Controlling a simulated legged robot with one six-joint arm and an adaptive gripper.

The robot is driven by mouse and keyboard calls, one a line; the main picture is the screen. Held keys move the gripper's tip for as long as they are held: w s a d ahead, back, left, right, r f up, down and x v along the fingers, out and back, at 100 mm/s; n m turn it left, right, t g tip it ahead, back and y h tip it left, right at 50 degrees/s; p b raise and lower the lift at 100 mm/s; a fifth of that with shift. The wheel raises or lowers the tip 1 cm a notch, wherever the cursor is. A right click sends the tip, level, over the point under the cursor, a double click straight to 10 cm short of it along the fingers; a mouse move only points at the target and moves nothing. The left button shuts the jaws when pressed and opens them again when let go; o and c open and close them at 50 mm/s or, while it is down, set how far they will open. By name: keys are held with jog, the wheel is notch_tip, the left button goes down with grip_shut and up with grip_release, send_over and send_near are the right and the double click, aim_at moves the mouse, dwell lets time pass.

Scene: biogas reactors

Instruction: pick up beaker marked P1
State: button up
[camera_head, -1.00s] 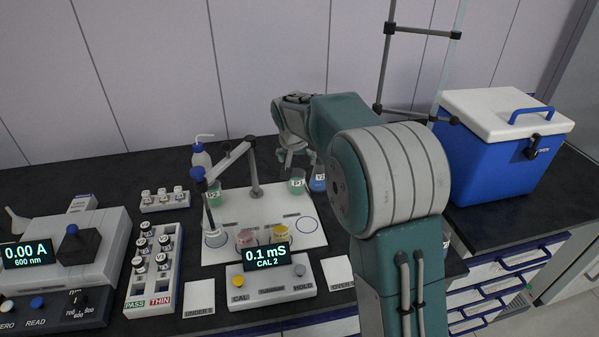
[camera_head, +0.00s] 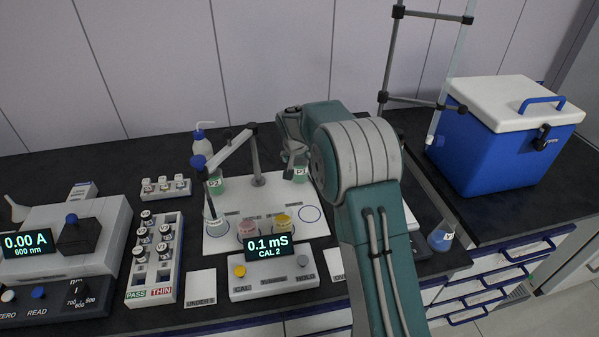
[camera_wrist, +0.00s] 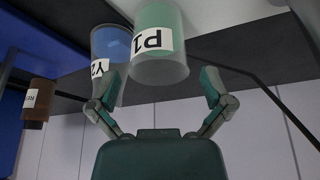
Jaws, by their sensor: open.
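The beaker marked P1 (camera_head: 300,171) holds green liquid and stands at the back right of the white station plate (camera_head: 240,196). In the wrist view, which is upside down, beaker P1 (camera_wrist: 160,45) shows large with its label readable. My gripper (camera_head: 292,150) is close to the beaker in the head view, partly hidden by my own arm.
A blue container marked Y2 (camera_wrist: 108,50) stands close beside P1, near one finger. A green beaker marked P2 (camera_head: 215,184), pink (camera_head: 247,227) and yellow (camera_head: 281,226) beakers, and a probe arm (camera_head: 230,150) share the station. A flask (camera_head: 441,236) stands near the right counter edge.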

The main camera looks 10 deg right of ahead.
jog(key=shift+x, duration=1.15)
jog(key=shift+a, duration=0.1)
jog(key=c, duration=1.1)
jog(key=shift+r, duration=0.1)
